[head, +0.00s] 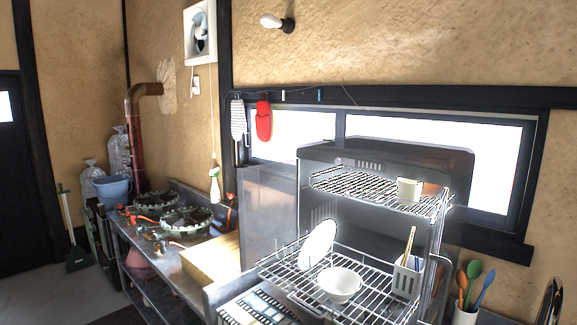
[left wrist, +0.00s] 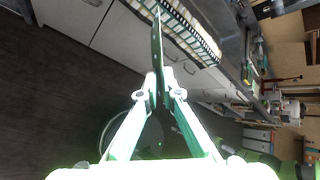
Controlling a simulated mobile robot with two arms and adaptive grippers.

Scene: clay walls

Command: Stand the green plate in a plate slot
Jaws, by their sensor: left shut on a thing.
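In the left wrist view my left gripper (left wrist: 161,84) is shut on the green plate (left wrist: 157,48), which shows nearly edge-on as a thin dark green shape beyond the fingertips. The plate is held off the floor, near the counter's front. The two-tier wire dish rack (head: 290,268) stands on the counter in the head view. A white plate (head: 318,244) stands tilted in its lower tier, behind a white bowl (head: 340,284). The separate plate slots are hard to make out. Neither gripper nor the green plate shows in the head view.
A cup (head: 409,189) is on the rack's upper tier. A utensil holder (head: 407,278) is at the lower tier's right. A striped cloth (head: 258,306) lies in front of the rack and also shows in the left wrist view (left wrist: 192,30). Stove burners (head: 185,222) are farther left.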

